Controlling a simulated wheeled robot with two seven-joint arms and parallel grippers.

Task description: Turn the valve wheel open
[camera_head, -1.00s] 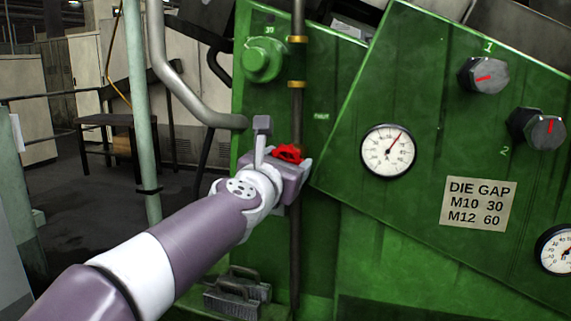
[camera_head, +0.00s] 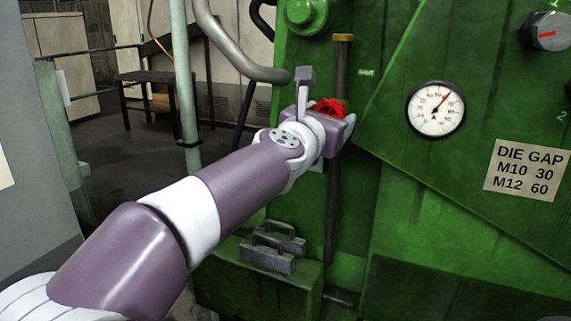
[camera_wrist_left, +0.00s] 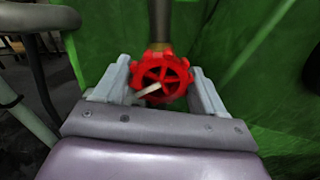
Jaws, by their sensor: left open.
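The red valve wheel (camera_head: 330,109) is a small spoked handwheel on a dark vertical pipe in front of the green machine. In the left wrist view the wheel (camera_wrist_left: 162,77) sits between the two fingers of my left gripper (camera_wrist_left: 160,85), with a gap visible at the left finger and little at the right. A pale pointer lies across its lower left. My left gripper (camera_head: 326,122) is open around the wheel in the head view, which hides the wheel's lower part. Whether a finger touches the rim I cannot tell. My right gripper is not in view.
The green machine panel carries a dial gauge (camera_head: 435,109), a die gap plate (camera_head: 526,171) and a grey knob (camera_head: 547,31). A green knob (camera_head: 307,14) is above the wheel. A grey bent pipe (camera_head: 235,52) runs to the left.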

